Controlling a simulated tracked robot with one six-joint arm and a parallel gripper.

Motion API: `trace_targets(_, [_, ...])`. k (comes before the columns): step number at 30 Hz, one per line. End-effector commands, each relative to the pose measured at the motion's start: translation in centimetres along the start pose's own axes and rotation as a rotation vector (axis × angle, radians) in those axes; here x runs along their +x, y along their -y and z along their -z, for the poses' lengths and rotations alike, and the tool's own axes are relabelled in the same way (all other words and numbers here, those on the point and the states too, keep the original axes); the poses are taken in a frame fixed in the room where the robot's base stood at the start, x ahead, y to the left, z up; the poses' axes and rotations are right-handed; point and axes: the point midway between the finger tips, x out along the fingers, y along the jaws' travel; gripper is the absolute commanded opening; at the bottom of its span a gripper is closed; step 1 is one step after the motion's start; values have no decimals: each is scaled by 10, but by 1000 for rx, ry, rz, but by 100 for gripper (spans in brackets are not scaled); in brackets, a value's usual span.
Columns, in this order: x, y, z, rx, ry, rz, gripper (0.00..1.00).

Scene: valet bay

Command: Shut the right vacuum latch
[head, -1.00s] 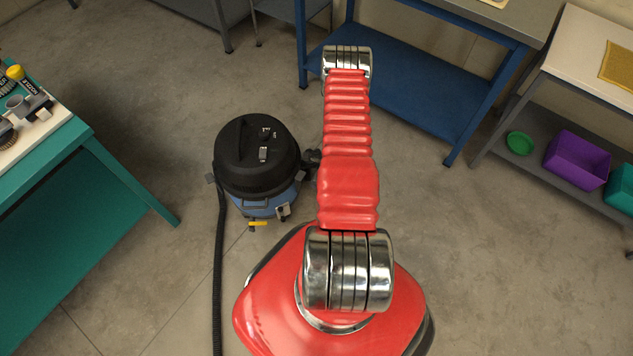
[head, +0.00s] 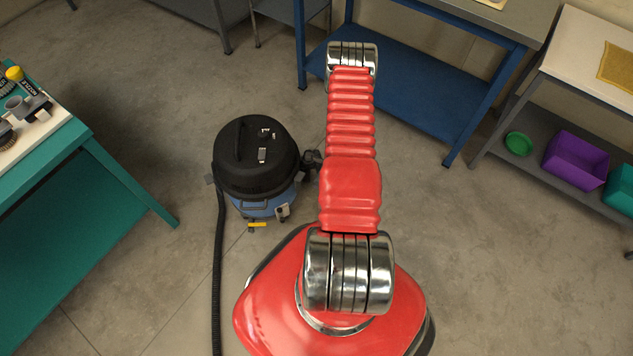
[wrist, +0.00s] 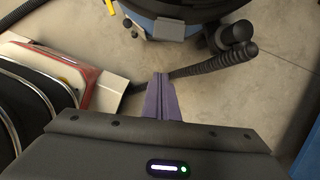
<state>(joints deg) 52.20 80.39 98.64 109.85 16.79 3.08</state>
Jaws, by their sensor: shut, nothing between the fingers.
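The vacuum (head: 256,160) stands on the floor left of my arm in the head view, with a black domed lid over a blue drum. A small pale latch-like part (head: 283,211) is on the drum's front right side. I cannot tell how far it is open. In the wrist view the vacuum (wrist: 195,10) is at the top edge, partly cut off, with a grey piece (wrist: 171,29) at its rim. My gripper (wrist: 160,78) is shut and empty, its purple fingers together, apart from the vacuum in the picture. The head view does not show the gripper.
A black hose (head: 219,270) runs down the vacuum's left side. A ribbed hose (wrist: 215,62) crosses beyond my fingers. A teal table (head: 100,165) is at left, a blue bench (head: 400,95) behind, a shelf (head: 560,140) at right. Floor between is clear.

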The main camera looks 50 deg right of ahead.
Motion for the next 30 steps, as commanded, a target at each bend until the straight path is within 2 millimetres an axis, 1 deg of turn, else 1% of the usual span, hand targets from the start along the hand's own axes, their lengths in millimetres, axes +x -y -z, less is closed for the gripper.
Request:
trace_targets(5, [-4,1,16,-4,0,-2,0])
trace_targets(9, [-19,2,3,-10,1,-1,0])
trace_targets(24, [-71,1,-34,-9,0,-1,0])
trace_targets(30, [-83,1,-43,-7,0,-2,0])
